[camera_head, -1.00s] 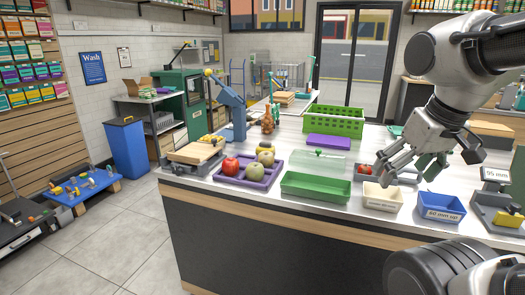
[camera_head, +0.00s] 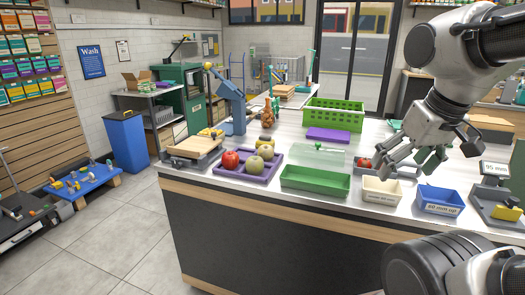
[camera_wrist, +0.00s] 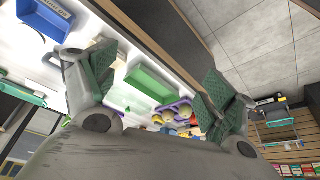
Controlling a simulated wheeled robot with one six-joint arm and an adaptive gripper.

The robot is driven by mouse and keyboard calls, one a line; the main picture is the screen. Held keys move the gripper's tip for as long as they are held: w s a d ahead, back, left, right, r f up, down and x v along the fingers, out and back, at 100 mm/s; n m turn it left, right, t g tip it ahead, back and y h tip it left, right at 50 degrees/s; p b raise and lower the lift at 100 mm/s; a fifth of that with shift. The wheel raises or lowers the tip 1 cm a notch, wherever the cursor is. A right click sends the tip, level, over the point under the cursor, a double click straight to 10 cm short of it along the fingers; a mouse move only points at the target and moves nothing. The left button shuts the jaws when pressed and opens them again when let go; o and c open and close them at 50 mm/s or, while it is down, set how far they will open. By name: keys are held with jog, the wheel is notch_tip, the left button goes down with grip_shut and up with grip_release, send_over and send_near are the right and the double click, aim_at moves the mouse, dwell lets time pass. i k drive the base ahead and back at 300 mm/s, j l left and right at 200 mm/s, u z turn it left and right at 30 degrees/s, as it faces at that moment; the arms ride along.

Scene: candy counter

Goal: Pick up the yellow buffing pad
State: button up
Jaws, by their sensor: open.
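Several small yellow items are in view, and I cannot tell for certain which is the buffing pad. A yellow block (camera_head: 507,213) lies on the grey gauge stand at the right edge. Another yellow piece (camera_head: 210,132) lies by the wooden board on the counter's left part. Small yellow pieces (camera_head: 72,184) are also on the low blue table, too small to make out. My gripper (camera_head: 412,160) is open and empty, above the cream bin and the blue bin. In the wrist view its two green-padded fingers (camera_wrist: 150,82) are spread wide with nothing between them.
The counter holds a purple tray (camera_head: 268,179) of fruit, a green tray (camera_head: 315,181), a cream bin (camera_head: 382,191), a blue bin (camera_head: 440,199) and a green basket (camera_head: 333,114). A tall blue bin (camera_head: 127,142) stands left. The floor (camera_head: 110,235) left of the counter is clear.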

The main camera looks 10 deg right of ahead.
aim_at(262, 139)
jog(key=i+j+z, duration=0.15)
jog(key=i+j, duration=0.15)
jog(key=i+j+z, duration=0.15)
jog(key=i+j, duration=0.15)
jog(key=j, duration=0.15)
jog(key=i+j+z, duration=0.15)
jog(key=j, duration=0.25)
jog(key=i+j+z, duration=0.2)
jog(key=i+j, duration=0.15)
jog(key=j, duration=0.15)
